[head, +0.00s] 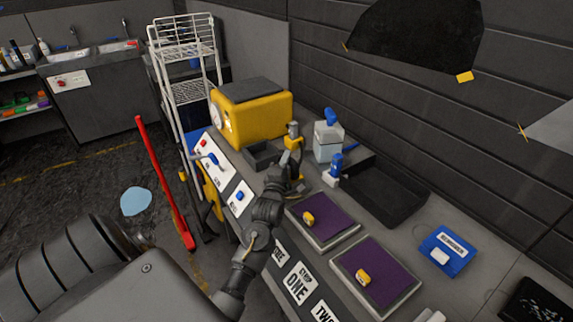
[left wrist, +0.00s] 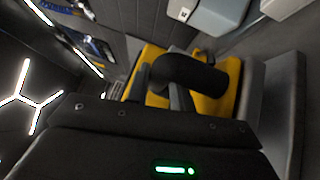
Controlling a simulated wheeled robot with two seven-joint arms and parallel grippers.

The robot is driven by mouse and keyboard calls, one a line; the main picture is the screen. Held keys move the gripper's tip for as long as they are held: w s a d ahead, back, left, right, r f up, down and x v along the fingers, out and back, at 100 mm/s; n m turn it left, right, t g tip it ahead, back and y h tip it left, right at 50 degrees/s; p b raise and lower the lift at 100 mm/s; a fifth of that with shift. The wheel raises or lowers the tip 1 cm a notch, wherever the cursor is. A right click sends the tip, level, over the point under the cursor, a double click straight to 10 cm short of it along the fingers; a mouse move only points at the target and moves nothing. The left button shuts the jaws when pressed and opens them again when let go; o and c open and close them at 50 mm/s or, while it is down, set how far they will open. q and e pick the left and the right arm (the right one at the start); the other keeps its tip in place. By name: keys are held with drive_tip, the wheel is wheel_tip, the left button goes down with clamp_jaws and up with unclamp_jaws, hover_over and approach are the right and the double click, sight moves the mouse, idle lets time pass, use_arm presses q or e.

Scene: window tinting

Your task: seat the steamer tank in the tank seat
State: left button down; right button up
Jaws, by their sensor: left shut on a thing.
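My left gripper (head: 293,160) is shut on a small yellow tank with a grey top (head: 293,142), which I take to be the steamer tank. It is above the bench, right of the large yellow steamer (head: 255,112). In the left wrist view, a black curved handle (left wrist: 190,72) lies at my fingers, with yellow body (left wrist: 228,85) around it. A dark open-topped tray (head: 262,156) in front of the steamer may be the tank seat. The tank is right of this tray, apart from it. Whether its base touches the bench cannot be told. My right gripper is not in view.
A white bottle with a blue cap (head: 327,140) and a smaller blue-topped bottle (head: 335,170) stand close right of the tank. Two purple mats (head: 325,222) lie nearer. A red-handled tool (head: 160,175) leans left of the bench.

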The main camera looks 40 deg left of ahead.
use_arm(q)
drive_tip(key=shift+f+p, duration=0.3)
drive_tip(key=shift+p, duration=0.1)
drive_tip(key=shift+f, duration=0.25)
drive_tip(key=shift+s+f, duration=0.1)
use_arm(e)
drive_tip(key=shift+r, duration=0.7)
use_arm(q)
drive_tip(key=shift+f, duration=0.15)
drive_tip(key=c, duration=1.7)
unclamp_jaws()
drive_tip(key=shift+f, duration=0.15)
drive_tip(key=o, duration=0.5)
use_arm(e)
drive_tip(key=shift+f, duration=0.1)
